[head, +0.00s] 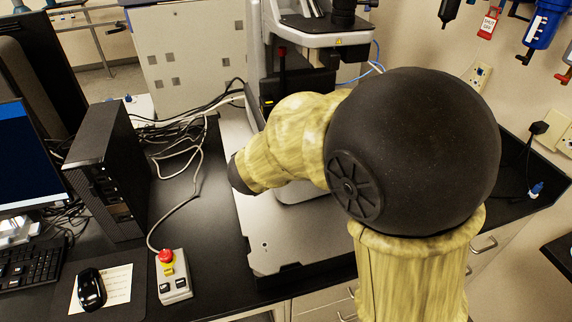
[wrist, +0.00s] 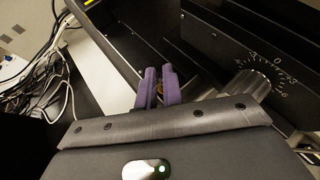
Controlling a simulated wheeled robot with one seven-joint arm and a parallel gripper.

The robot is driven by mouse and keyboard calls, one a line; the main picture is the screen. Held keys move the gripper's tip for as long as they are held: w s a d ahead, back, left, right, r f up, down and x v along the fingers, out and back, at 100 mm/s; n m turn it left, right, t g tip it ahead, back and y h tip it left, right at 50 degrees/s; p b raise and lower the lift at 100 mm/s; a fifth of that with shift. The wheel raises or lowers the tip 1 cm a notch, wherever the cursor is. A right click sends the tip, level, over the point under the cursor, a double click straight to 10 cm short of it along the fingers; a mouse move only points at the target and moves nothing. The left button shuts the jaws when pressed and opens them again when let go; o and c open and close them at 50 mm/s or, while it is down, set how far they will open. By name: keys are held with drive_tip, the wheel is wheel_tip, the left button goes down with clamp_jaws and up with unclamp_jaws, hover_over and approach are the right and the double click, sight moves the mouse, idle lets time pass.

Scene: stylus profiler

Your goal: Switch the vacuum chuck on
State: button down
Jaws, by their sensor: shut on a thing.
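In the wrist view my gripper (wrist: 158,88) has two purple fingers close together. They are shut on a small brass-coloured thing, mostly hidden between them; I cannot tell for sure that it is the vacuum switch. The fingers are at the dark body of the stylus profiler (wrist: 205,45). In the head view the profiler (head: 322,38) stands behind my arm, and my arm hides the gripper and the part it holds.
A silver knob (wrist: 247,84) with a numbered dial sits close right of the fingers. Loose cables (wrist: 40,60) lie left. In the head view a control box (head: 174,283) with a red button, a computer tower (head: 108,170) and a mouse (head: 91,289) stand left.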

drive_tip(key=shift+s+d+f+m+t+b, duration=0.2)
drive_tip(key=shift+t+b, duration=0.45)
drive_tip(key=shift+b, duration=2.1)
drive_tip(key=shift+s+a+f+m+t+b, duration=0.15)
drive_tip(key=shift+s+f+m+t+b, duration=0.4)
drive_tip(key=shift+b, duration=2.25)
drive_tip(key=shift+w+d+f+m+t+b, duration=0.15)
drive_tip(key=shift+t+b, duration=0.65)
drive_tip(key=shift+b, duration=1.95)
drive_tip(key=shift+s+r+t+b, duration=0.15)
drive_tip(key=shift+t+b, duration=0.15)
drive_tip(key=shift+b, duration=0.7)
drive_tip(key=shift+r+m+b, duration=0.15)
drive_tip(key=shift+m+b, duration=0.15)
drive_tip(key=shift+b, duration=0.7)
drive_tip(key=c, duration=1.5)
unclamp_jaws()
drive_tip(key=shift+c, duration=0.2)
drive_tip(key=shift+a+r, duration=0.1)
drive_tip(key=shift+s, duration=0.1)
drive_tip(key=shift+r+p, duration=0.15)
drive_tip(key=shift+p, duration=0.15)
drive_tip(key=shift+r+p, duration=0.2)
drive_tip(key=shift+p, duration=1.05)
